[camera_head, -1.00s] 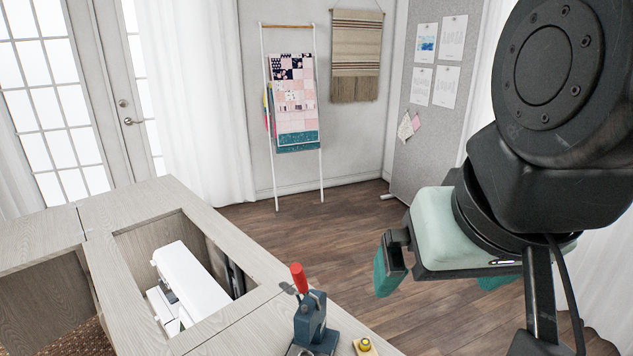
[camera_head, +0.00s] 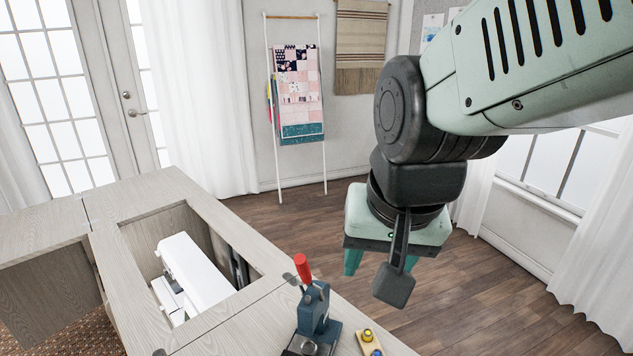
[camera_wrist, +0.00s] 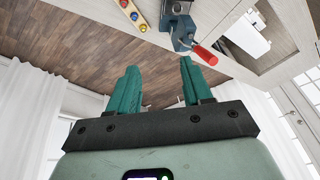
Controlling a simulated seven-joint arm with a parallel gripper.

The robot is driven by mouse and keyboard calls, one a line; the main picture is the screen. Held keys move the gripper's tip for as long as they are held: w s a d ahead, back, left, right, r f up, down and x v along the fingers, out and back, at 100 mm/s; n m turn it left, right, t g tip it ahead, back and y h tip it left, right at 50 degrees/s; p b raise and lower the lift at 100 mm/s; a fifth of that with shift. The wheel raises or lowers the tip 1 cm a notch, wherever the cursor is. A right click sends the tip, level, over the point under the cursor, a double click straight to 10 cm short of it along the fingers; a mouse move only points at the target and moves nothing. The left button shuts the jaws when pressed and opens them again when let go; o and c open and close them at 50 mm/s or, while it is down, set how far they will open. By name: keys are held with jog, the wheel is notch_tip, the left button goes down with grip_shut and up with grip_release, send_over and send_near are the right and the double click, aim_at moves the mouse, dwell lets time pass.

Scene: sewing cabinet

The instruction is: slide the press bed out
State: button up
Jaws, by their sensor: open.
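A dark blue hand press (camera_head: 314,314) with a red handle (camera_head: 303,268) stands upright near the front edge of the cabinet top. Its lower base is cut by the bottom of the head view. In the wrist view the press (camera_wrist: 181,22) is at the top, with its red handle (camera_wrist: 206,55) pointing toward the lower right. I cannot tell the press bed apart clearly. My gripper (camera_head: 376,262) hangs in the air right of the press and above its level, over the floor. In the wrist view its teal fingers (camera_wrist: 158,82) are spread apart with nothing between them.
A wooden strip with coloured knobs (camera_head: 368,342) lies right of the press. A white sewing machine (camera_head: 193,275) sits in the cabinet's well, left of the press. Open floor (camera_head: 480,290) lies beyond the cabinet.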

jog(key=w+a+f+m+g, duration=0.15)
jog(key=w+a+f, duration=0.25)
jog(key=a+f, duration=0.55)
jog(key=f, duration=0.7)
jog(key=s+a+f+m+g, duration=0.1)
jog(key=a+f, duration=0.1)
jog(key=f, duration=0.7)
jog(key=s+a+f+g, duration=0.1)
jog(key=f, duration=0.8)
jog(key=shift+a+m+g+h, duration=0.25)
jog(key=shift+h, duration=0.15)
jog(key=shift+r, duration=0.1)
grip_shut()
